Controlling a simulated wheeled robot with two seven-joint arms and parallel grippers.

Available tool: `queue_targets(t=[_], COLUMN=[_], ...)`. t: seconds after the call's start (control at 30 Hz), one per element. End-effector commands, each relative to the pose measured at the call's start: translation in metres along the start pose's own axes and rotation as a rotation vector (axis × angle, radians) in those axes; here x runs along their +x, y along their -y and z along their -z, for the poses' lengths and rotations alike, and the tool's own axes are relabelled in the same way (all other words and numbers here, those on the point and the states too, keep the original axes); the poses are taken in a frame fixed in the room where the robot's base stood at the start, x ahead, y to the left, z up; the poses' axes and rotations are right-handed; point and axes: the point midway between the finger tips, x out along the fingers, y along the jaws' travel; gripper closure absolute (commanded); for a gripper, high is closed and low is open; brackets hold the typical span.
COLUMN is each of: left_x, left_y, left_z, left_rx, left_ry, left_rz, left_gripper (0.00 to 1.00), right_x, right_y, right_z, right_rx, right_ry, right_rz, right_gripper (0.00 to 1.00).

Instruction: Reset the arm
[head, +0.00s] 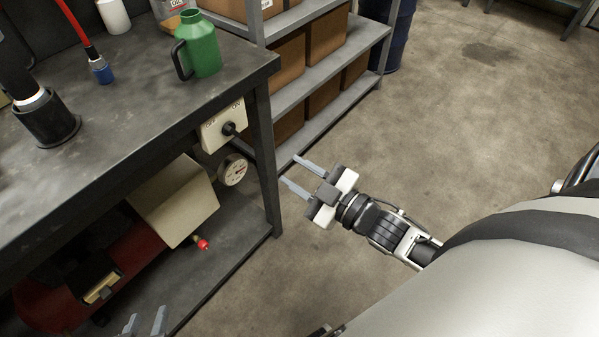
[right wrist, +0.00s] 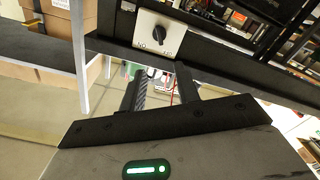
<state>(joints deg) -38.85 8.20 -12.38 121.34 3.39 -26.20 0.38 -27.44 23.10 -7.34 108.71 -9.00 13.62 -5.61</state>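My right gripper (head: 290,171) is in front of the bench's right end, over the floor. Its two fingers are apart with nothing between them. In the right wrist view its fingers (right wrist: 161,85) point toward a cream switch box with a black knob (right wrist: 157,33), and do not touch it. The same switch box (head: 211,133) shows in the head view on the bench's edge. My left gripper (head: 144,322) shows only by its two fingertips at the bottom edge. They are apart and no object shows between them; the rest of it is out of frame.
The dark workbench (head: 130,110) carries a green mug (head: 203,50), a black holder (head: 50,125) with a tool and a blue-ended red hose (head: 101,70). A gauge (head: 233,170) and red tank (head: 60,290) are below. A shelf (head: 335,60) stands behind; the floor at right is clear.

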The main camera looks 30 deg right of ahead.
Motion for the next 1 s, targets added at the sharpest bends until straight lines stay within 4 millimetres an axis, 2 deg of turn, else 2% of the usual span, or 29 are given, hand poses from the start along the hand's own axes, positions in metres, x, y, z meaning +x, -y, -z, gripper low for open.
queue_targets(t=[0.47,0.57,0.67,0.8,0.9,1.0], left_x=[-0.001,-0.001,-0.001,-0.001,0.000,0.000], left_y=[0.000,0.000,0.000,0.000,0.000,0.000], left_z=[0.004,0.004,0.003,0.002,0.001,0.000], left_rx=[0.000,0.000,0.000,0.000,-0.001,-0.001], left_ry=[-0.008,-0.007,-0.007,-0.004,-0.002,0.001], left_rz=[-0.001,-0.001,-0.001,0.000,0.000,0.000], left_gripper=[0.64,0.64,0.64,0.64,0.64,0.64], right_x=[-0.001,-0.002,-0.010,-0.032,-0.047,-0.056], right_y=[0.000,0.006,0.028,0.075,0.103,0.119], right_z=[0.000,-0.002,-0.009,-0.017,-0.017,-0.015], right_rx=[0.001,0.034,0.165,0.420,0.560,0.634], right_ry=[0.000,0.029,0.148,0.385,0.515,0.585], right_rz=[0.000,-0.001,0.002,0.031,0.062,0.083], right_gripper=[0.68,0.68,0.68,0.68,0.68,0.68])
